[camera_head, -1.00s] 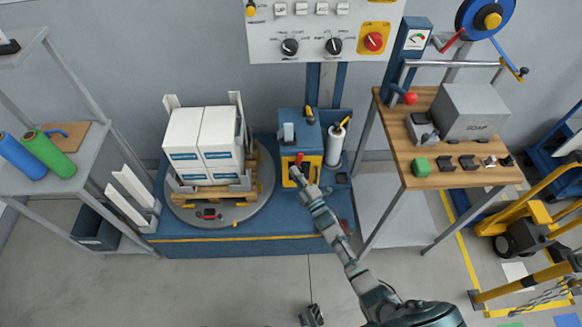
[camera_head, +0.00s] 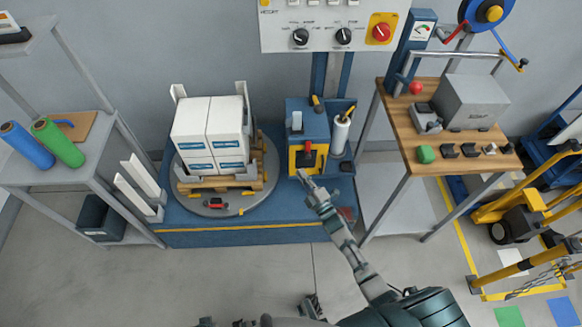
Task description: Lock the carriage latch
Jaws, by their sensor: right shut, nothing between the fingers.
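The carriage is a blue box (camera_head: 314,125) with a yellow-framed front (camera_head: 295,160) on the blue base. A small red latch handle (camera_head: 307,146) shows in the dark opening of that frame. My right gripper (camera_head: 303,177) is shut and empty, just below and in front of the yellow frame. I cannot tell whether its tip touches the frame. The lower part of the opening is partly hidden by dark shadow and the gripper. My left gripper (camera_head: 313,306) shows only partly at the bottom edge, low and far from the carriage; its fingers are unclear.
White boxes (camera_head: 208,130) stand on a pallet on the round turntable (camera_head: 225,205) left of the carriage. A white film roll (camera_head: 340,134) stands close on the right. A wooden-topped bench (camera_head: 405,140) is further right. A control panel (camera_head: 320,40) hangs above.

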